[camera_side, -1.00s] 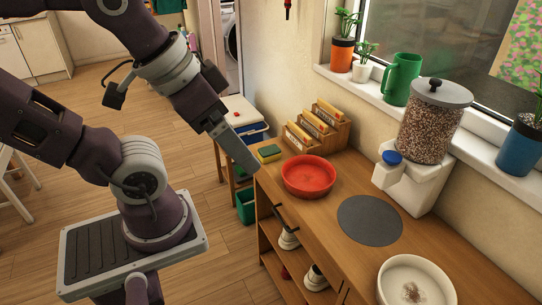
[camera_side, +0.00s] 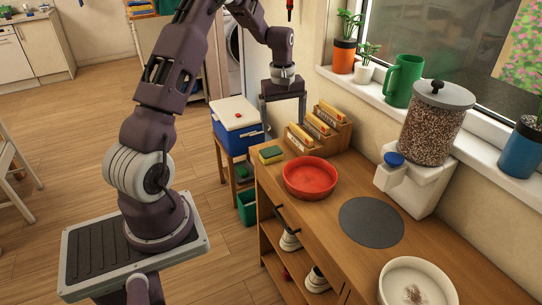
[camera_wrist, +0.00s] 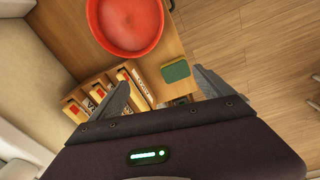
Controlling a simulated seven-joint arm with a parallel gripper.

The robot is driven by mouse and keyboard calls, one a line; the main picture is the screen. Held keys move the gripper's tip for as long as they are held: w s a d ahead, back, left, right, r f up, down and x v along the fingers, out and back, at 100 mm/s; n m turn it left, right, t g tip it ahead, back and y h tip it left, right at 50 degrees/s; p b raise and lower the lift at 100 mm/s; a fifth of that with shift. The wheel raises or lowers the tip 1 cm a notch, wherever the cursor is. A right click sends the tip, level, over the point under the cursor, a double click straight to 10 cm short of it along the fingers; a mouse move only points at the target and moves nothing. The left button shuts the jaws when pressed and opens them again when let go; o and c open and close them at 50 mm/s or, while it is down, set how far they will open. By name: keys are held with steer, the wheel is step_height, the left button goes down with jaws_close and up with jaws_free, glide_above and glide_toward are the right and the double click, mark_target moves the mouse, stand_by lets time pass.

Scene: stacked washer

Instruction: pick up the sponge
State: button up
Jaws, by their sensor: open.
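The sponge (camera_side: 270,154), green on top with a yellow side, lies on the far left corner of the wooden counter, beside the red bowl (camera_side: 310,178). My gripper (camera_side: 284,122) is open and empty, its fingers pointing down, raised above the far end of the counter near the file rack. In the wrist view the sponge (camera_wrist: 175,71) shows just beyond and between my fingertips (camera_wrist: 160,82), nearer the right one. My gripper is apart from the sponge.
A wooden rack (camera_side: 320,130) of card files stands right behind the sponge. A grey round mat (camera_side: 370,220), a grain dispenser (camera_side: 433,125) and a white bowl (camera_side: 440,285) sit farther along the counter. A blue cooler (camera_side: 236,124) with a white lid stands beyond the counter's left end.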

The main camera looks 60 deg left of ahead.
mark_target(272, 152)
steer(key=a+f, duration=0.1)
steer(key=f, duration=0.2)
steer(key=a+f+n, duration=0.1)
steer(key=a+f, duration=0.1)
steer(key=s+a+f+n, duration=0.1)
steer(key=a+f, duration=0.1)
steer(key=f, duration=0.1)
steer(key=shift+s+a+f+g, duration=0.1)
steer(key=shift+a+f+g, duration=0.05)
steer(key=shift+f+g, duration=0.2)
step_height(272, 152, down, 6)
steer(key=shift+f, duration=0.2)
steer(key=c, duration=1.5)
step_height(272, 152, up, 10)
steer(key=shift+r, duration=0.1)
steer(key=shift+c, duration=0.3)
